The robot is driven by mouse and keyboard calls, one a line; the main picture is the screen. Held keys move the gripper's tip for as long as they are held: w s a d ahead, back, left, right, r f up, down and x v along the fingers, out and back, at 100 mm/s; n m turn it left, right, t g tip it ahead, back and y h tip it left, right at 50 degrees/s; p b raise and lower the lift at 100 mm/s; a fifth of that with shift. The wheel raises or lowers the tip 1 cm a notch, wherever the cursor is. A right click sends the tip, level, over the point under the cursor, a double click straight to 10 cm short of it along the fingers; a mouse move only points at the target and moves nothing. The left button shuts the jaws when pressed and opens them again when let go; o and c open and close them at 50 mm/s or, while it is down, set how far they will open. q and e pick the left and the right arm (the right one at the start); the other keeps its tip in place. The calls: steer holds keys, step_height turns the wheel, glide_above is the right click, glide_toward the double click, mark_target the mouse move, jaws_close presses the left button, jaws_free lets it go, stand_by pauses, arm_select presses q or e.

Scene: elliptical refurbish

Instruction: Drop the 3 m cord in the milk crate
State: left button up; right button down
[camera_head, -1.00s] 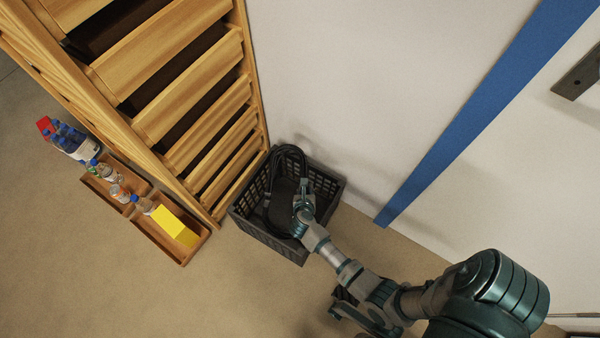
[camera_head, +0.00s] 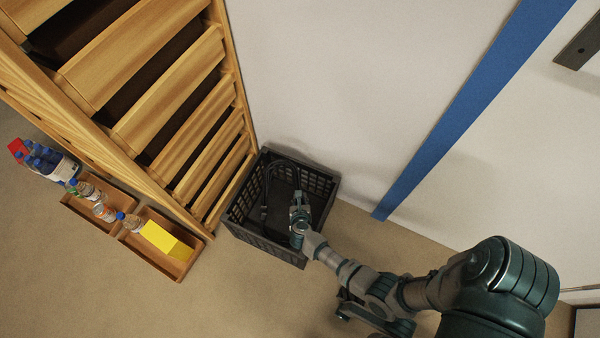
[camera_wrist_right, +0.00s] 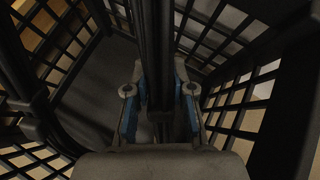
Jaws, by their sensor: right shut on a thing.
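The black milk crate (camera_head: 262,238) stands on the floor in the corner between the wooden rack and the white wall. The black cord (camera_head: 266,187) hangs in a loop inside the crate's walls. My right gripper (camera_head: 300,202) reaches down into the crate opening. In the right wrist view, my right gripper (camera_wrist_right: 160,112) is shut on the dark cord (camera_wrist_right: 154,50), with lattice crate walls (camera_wrist_right: 240,60) around it. Whether the cord touches the crate floor is hard to tell. My left gripper is not in view.
A wooden slatted rack (camera_head: 170,115) stands left of the crate. A wooden tray (camera_head: 150,262) with bottles (camera_head: 103,211) and a yellow block (camera_head: 160,237) lies at the left. A blue stripe (camera_head: 450,120) marks the wall. Open floor lies in front of the crate.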

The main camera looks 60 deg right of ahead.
steer(key=shift+f, duration=0.2)
steer(key=shift+d+f, duration=0.1)
steer(key=c, duration=0.9)
jaws_free()
steer(key=shift+c, duration=0.2)
steer(key=shift+o, duration=0.2)
